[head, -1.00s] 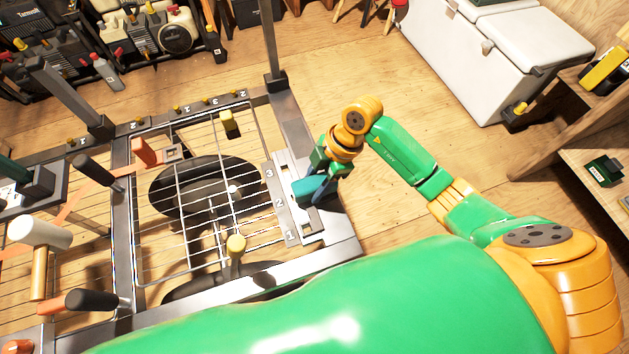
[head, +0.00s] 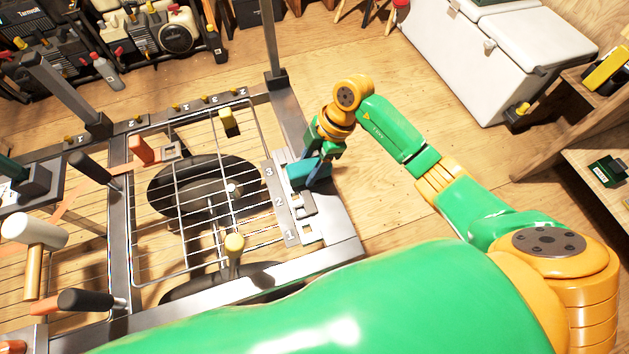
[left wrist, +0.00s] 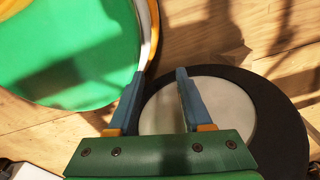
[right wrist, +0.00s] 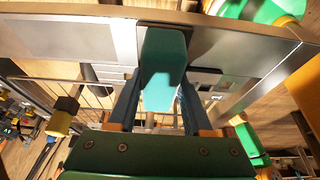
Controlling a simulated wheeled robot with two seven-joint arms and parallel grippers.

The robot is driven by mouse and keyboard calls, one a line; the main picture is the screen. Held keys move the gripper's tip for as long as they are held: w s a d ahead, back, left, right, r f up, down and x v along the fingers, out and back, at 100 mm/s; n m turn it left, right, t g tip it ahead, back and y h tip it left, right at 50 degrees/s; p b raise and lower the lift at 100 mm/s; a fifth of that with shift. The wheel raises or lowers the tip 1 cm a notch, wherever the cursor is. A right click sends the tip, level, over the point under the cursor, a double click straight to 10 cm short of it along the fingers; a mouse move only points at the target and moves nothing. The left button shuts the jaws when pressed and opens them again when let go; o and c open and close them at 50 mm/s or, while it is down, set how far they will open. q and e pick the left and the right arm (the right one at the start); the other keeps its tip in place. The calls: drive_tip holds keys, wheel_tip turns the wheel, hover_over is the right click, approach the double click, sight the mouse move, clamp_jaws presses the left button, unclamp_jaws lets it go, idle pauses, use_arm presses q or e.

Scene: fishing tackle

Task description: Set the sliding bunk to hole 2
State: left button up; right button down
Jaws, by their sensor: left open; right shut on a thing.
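A teal block (head: 302,172), which I take to be the sliding bunk, stands on the slotted metal plate (head: 318,232) at the right side of the metal frame. The numbers 3, 2 and 1 run along a strip (head: 279,203) beside the plate. The block is next to the 3. My right gripper (head: 318,170) is shut on it from above; the block shows between the two fingers in the right wrist view (right wrist: 163,65). What lies under the block is hidden. My left gripper (left wrist: 159,100) is open and empty in the left wrist view, above a dark round thing with a pale centre.
A wire grid (head: 185,240) with yellow-tipped posts fills the frame's middle. A white-headed mallet (head: 35,232) and dark-handled levers stand at left. An upright post (head: 272,45) rises behind the plate. A white cooler (head: 490,60) stands at back right. Floor right of the frame is clear.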

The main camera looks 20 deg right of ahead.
drive_tip(key=w+b, duration=0.1)
drive_tip(key=w, duration=0.3)
drive_tip(key=shift+f+b, duration=0.1)
drive_tip(key=shift+b, duration=0.3)
drive_tip(key=shift+c, duration=1.6)
unclamp_jaws()
use_arm(q)
drive_tip(key=shift+w+f+p, duration=0.15)
drive_tip(key=shift+f+p, duration=0.35)
drive_tip(key=shift+p, duration=0.35)
use_arm(e)
drive_tip(key=v, duration=0.7)
use_arm(q)
drive_tip(key=shift+a, duration=0.1)
drive_tip(key=shift+a, duration=0.1)
